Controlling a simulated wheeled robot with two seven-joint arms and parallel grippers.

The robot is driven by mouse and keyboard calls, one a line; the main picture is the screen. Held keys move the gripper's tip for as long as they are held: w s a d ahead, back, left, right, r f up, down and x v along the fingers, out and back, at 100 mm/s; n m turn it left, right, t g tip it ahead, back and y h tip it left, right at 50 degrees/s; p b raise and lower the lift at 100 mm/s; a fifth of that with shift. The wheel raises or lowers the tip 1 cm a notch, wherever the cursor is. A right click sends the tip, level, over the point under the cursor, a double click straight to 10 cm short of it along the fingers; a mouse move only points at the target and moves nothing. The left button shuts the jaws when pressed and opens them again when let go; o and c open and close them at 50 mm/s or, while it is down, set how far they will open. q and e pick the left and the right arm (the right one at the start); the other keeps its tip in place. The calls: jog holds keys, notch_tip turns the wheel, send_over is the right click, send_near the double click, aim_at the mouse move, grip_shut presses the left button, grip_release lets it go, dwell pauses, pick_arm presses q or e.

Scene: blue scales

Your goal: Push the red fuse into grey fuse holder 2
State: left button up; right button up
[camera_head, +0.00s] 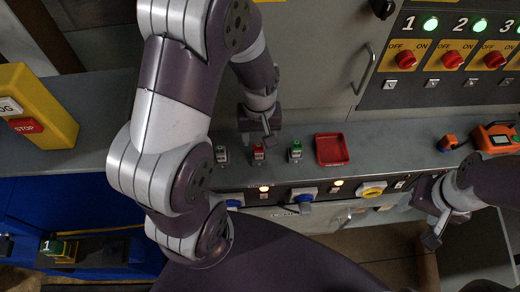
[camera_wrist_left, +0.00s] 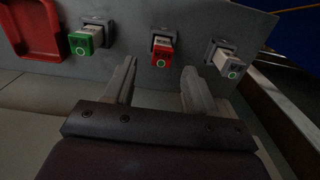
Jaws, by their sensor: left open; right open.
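The red fuse (camera_head: 258,150) stands at the middle grey holder on the bench; it also shows in the left wrist view (camera_wrist_left: 161,54). The grey fuse holder (camera_wrist_left: 163,34) is partly hidden behind the fuse, and I cannot tell how deep the fuse sits. My left gripper (camera_head: 267,139) is open and empty just behind the red fuse in the head view. In the left wrist view its two fingers (camera_wrist_left: 158,88) are apart, with the red fuse beyond their tips and between their lines. My right gripper (camera_head: 432,239) is open, low at the right, in front of the bench.
A green fuse (camera_head: 295,151) and a grey-white fuse (camera_head: 221,155) stand in holders on either side. A red tray (camera_head: 332,149) lies right of the green one. An orange device (camera_head: 497,138) is at the right. A switch panel (camera_head: 450,57) rises behind the bench.

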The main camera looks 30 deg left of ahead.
aim_at(259, 147)
pick_arm(q)
jog(key=f, duration=0.5)
jog(key=shift+s+d, duration=0.1)
jog(key=shift+s, duration=0.25)
jog(key=shift+w+f, duration=0.15)
grip_shut()
pick_arm(e)
jog(key=shift+s+d+f, duration=0.1)
jog(key=shift+s, duration=0.15)
